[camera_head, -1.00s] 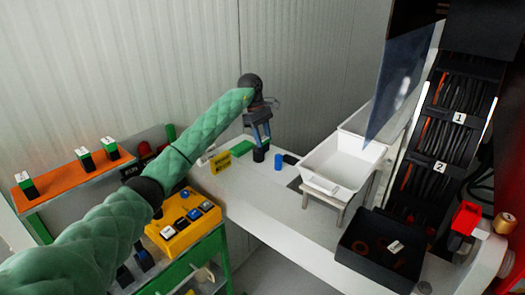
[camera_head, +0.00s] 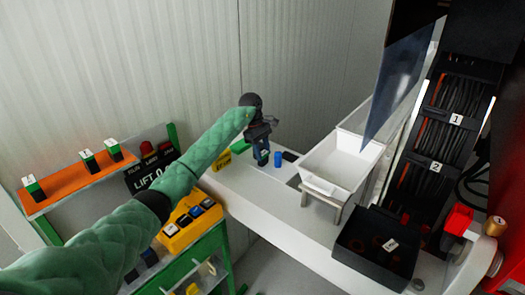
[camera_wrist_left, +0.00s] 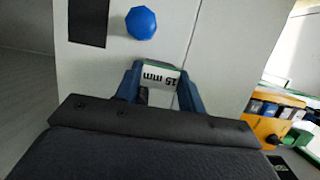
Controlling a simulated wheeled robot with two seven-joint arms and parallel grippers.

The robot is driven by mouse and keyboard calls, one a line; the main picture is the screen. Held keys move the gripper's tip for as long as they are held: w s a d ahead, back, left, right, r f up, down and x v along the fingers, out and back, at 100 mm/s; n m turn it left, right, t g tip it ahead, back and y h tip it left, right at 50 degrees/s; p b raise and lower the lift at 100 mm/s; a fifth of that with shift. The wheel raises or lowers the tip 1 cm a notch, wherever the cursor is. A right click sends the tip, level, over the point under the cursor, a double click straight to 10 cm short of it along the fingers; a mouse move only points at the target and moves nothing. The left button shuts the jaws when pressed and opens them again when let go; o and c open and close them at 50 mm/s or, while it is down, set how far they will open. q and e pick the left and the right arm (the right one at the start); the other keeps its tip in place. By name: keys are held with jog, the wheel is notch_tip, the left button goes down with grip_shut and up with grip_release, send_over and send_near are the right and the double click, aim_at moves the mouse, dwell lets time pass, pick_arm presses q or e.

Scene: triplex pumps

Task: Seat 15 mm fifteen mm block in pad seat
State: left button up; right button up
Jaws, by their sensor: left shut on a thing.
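My left gripper (camera_head: 262,158) is over the white bench and shut on a block. The left wrist view shows the block (camera_wrist_left: 160,78) between the blue fingers (camera_wrist_left: 158,82), with a white face marked "15 mm" and a green edge. In the head view the fingers and arm mostly hide the block, and whether it touches the bench cannot be told. A blue cylinder (camera_head: 278,159) stands just right of the gripper; it also shows in the left wrist view (camera_wrist_left: 141,22). A flat black pad (camera_head: 290,156) lies beyond it. I cannot tell which surface is the pad seat. My right gripper is not in view.
A white tray (camera_head: 313,182) on a stand is to the right, with a black bin (camera_head: 350,254) in front. A yellow sign (camera_head: 223,160) is left of the gripper. An orange shelf (camera_head: 70,188) bears several blocks. The bench front (camera_head: 275,215) is clear.

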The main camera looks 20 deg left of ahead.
pick_arm(q)
jog(key=shift+f, duration=0.1)
jog(key=o, duration=1)
